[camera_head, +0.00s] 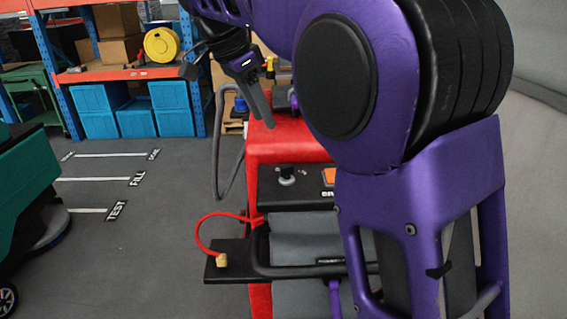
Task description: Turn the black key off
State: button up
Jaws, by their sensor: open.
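The black key (286,171) appears as a small dark piece above a silver collar on the dark top panel of a red machine (259,141). It is too small to tell which way it is turned. My gripper (228,97) is open and empty, above and to the left of the key, clear of it. Its fingers are spread wide, one to the left and one pointing down toward the red body. My purple arm hides the right part of the machine and its panel.
An orange switch (328,176) sits right of the key. A black bar (310,270), red cable (205,226) and grey hose (221,165) are nearby. A shelf with blue bins (136,118) stands behind. Floor on the left is clear, beside a green machine (24,190).

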aim_at(286, 165)
jog(key=b+x, duration=0.2)
jog(key=x, duration=1.2)
jog(key=shift+w+d+f, duration=0.1)
jog(key=shift+d+f, duration=0.05)
jog(key=shift+f, duration=0.05)
grip_shut()
